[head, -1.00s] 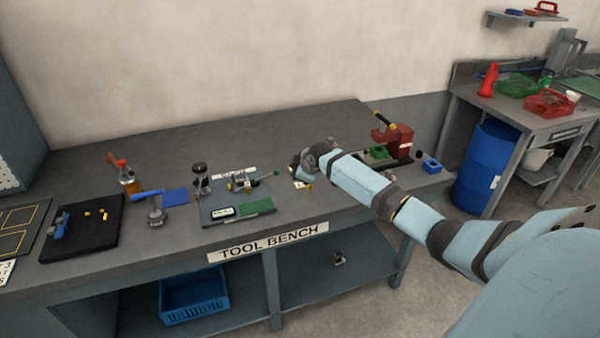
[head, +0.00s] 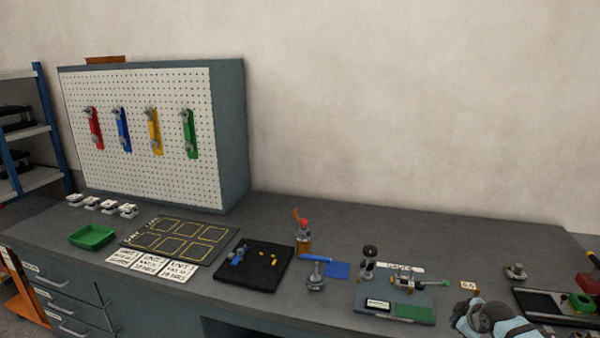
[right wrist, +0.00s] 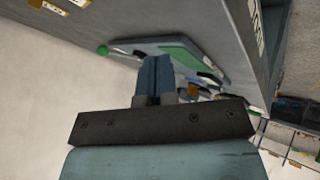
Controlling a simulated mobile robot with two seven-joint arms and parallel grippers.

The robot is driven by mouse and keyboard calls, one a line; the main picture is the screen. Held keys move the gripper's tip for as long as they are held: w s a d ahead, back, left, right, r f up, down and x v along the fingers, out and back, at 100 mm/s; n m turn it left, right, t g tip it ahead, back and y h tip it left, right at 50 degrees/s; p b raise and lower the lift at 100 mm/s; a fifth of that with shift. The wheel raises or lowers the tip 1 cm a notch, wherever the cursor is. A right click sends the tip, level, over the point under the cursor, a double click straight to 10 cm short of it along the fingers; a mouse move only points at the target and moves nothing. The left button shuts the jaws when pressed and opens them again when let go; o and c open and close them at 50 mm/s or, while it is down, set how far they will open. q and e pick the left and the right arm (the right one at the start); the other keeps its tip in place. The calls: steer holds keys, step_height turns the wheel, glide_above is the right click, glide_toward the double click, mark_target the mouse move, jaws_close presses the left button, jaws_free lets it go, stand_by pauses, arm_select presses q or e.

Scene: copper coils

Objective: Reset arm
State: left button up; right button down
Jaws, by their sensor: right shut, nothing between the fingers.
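My right arm shows only at the lower right edge of the head view, with its wrist (head: 490,316) over the front part of the bench (head: 190,218). In the right wrist view my right gripper (right wrist: 155,62) has its two fingers together, with nothing between them. Beyond the fingers is the grey fixture board (right wrist: 182,44) with a green patch, apart from the fingertips as far as I can tell. The same fixture board (head: 372,310) lies on the bench in the head view, left of my right wrist. My left gripper is not in view.
A pegboard cabinet (head: 150,185) with coloured tools stands at the back left. A green tray (head: 92,237), a marked mat (head: 205,232) and a black tray (head: 270,277) lie along the bench. A red-topped bottle (head: 303,238) stands upright. The back strip of the bench is clear.

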steer(key=s+a+f+m+t+y+p, duration=0.1)
steer(key=s+a+f, duration=0.3)
steer(key=s+a, duration=0.5)
steer(key=s+a+f+y+p, duration=0.1)
steer(key=s+a+f, duration=0.3)
steer(key=s+a, duration=0.55)
steer(key=s+a+r+m+t+p, duration=0.1)
steer(key=s+a+r+m, duration=0.1)
steer(key=s+a, duration=0.3)
steer(key=s+a+r+m+y+p, duration=0.1)
steer(key=s+a+r+m, duration=0.1)
steer(key=s+a, duration=0.4)
steer(key=s+r, duration=0.1)
steer(key=s, duration=0.4)
steer(key=shift+t, duration=0.4)
steer(key=shift+s+d, duration=0.1)
